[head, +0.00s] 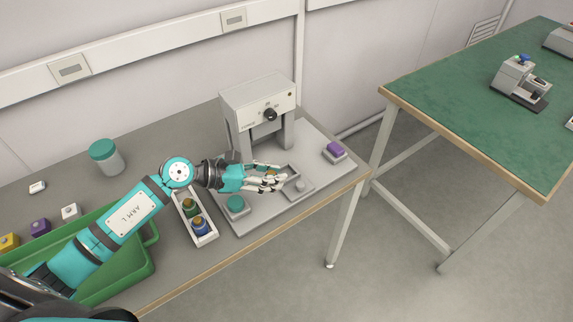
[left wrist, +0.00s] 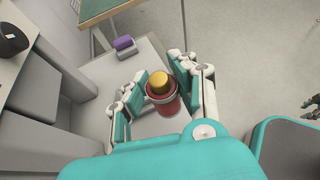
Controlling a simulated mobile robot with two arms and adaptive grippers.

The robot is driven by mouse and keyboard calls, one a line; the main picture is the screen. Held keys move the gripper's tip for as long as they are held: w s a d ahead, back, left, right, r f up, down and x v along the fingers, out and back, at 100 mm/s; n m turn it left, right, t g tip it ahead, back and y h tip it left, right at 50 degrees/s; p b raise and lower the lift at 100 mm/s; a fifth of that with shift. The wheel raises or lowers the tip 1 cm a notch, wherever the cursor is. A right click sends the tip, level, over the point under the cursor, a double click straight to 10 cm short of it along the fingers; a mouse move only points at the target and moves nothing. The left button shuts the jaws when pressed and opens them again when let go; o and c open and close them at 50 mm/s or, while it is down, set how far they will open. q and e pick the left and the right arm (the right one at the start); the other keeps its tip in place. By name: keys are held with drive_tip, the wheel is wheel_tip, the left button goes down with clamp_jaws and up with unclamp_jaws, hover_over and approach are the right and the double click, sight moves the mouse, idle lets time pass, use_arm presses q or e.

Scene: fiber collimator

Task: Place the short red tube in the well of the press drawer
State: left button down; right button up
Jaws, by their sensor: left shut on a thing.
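The short red tube (left wrist: 163,104), with a yellow top, is between the fingers of my left gripper (left wrist: 165,95) in the left wrist view. The gripper is shut on it, and the tube looks roughly upright. In the head view my left gripper (head: 272,179) is in front of the press (head: 258,95), just left of the grey press drawer (head: 304,190). The drawer sticks out at the front of the press; the fingers partly cover it. At the right edge of the left wrist view, a dark part, possibly my right gripper (left wrist: 311,108), shows only partly.
A white rack (head: 207,239) with green and blue bottles stands left of the press base. A teal block (head: 235,204) and a purple block (head: 335,149) sit on holders at either side. A green crate (head: 150,262) and a teal-lidded jar (head: 106,157) stand farther left.

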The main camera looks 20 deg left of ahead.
use_arm(q)
drive_tip(key=w+b, duration=0.1)
drive_tip(key=w, duration=0.4)
drive_tip(key=w+d+f+b, duration=0.1)
drive_tip(key=w, duration=0.2)
drive_tip(key=shift+w+b, duration=0.3)
drive_tip(key=shift+w, duration=0.05)
drive_tip(key=shift+w+f, duration=0.1)
drive_tip(key=shift+f, duration=0.05)
wheel_tip(320, 180, down, 3)
drive_tip(key=shift+f+b, duration=0.1)
drive_tip(key=shift+b, duration=1.15)
drive_tip(key=shift+f, duration=0.15)
drive_tip(key=c, duration=1.1)
unclamp_jaws()
drive_tip(key=shift+o, duration=0.2)
use_arm(e)
drive_tip(key=f, duration=0.2)
drive_tip(key=w+f, duration=0.1)
drive_tip(key=d+f, duration=0.1)
drive_tip(key=f, duration=0.1)
drive_tip(key=shift+w+d+f, duration=0.1)
drive_tip(key=shift+w+f, duration=0.1)
drive_tip(key=shift+f, duration=0.15)
drive_tip(key=shift+d, duration=0.1)
